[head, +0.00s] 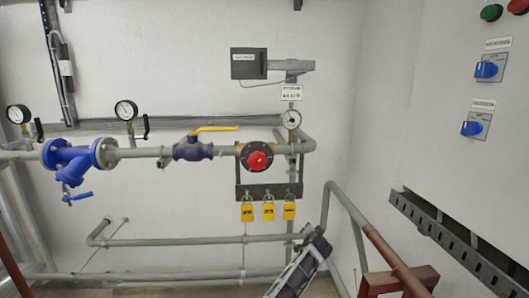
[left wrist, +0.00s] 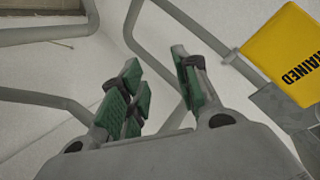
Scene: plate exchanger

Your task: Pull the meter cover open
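The meter cover appears to be the dark, flat rectangular panel (head: 249,63) with a small white label, on the back wall in the upper middle of the head view. It looks closed and hides whatever is behind it. My left gripper (head: 315,243) is low in the head view, well below and to the right of the panel, apart from it. In the left wrist view my left gripper (left wrist: 155,62) has its green-padded fingers spread, with nothing between them. The panel is not in the left wrist view. My right gripper is in neither view.
A grey bracket (head: 292,66) adjoins the panel. Below run a pipe with a blue strainer (head: 75,158), a yellow-handled valve (head: 195,148) and a red knob (head: 258,160). Yellow padlocks (head: 268,211) hang near my left gripper. A control cabinet (head: 460,150) stands at right.

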